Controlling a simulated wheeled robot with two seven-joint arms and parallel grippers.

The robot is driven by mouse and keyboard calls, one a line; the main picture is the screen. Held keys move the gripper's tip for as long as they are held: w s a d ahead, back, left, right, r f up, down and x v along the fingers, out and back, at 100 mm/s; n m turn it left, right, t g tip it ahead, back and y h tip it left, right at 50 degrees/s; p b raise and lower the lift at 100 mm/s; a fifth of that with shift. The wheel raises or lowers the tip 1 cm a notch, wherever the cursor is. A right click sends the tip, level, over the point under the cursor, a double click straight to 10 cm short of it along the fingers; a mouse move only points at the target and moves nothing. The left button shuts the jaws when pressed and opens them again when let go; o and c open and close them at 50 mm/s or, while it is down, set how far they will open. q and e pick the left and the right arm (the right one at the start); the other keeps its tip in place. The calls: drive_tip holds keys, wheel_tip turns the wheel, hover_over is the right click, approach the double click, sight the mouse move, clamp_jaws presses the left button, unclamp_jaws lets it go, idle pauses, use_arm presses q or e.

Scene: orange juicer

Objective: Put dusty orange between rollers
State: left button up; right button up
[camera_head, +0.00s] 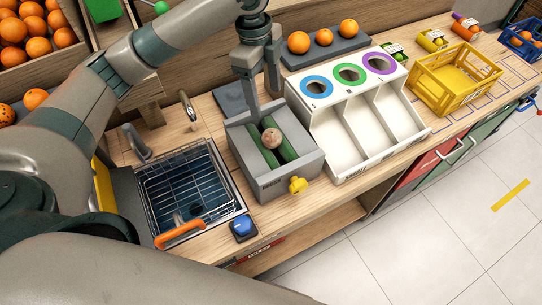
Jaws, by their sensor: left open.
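The dusty orange (272,138), a dull brownish ball, rests on the two green rollers (266,158) inside the grey box-shaped machine (249,176). It appears to sit in the groove between the rollers. My left gripper (266,108) is just above and behind the orange, pointing down, with its fingers apart and nothing visible between them. One finger reaches down near the box's back edge; I cannot tell whether it touches anything. My right gripper is not in view.
A yellow knob (298,185) sticks out of the box's front. A sink with a wire rack (185,185) is on the left, a blue button (243,228) in front. A white sorter with three ringed holes (340,132) stands close on the right, a yellow crate (455,78) beyond.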

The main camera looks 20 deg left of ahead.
use_arm(q)
drive_tip(key=shift+a+r+b, duration=0.15)
drive_tip(key=shift+r+b, duration=0.05)
drive_tip(key=shift+r, duration=0.85)
drive_tip(key=shift+a+r+b, duration=0.1)
drive_tip(key=shift+r+b, duration=0.1)
drive_tip(key=shift+r, duration=0.85)
drive_tip(key=shift+f, duration=0.1)
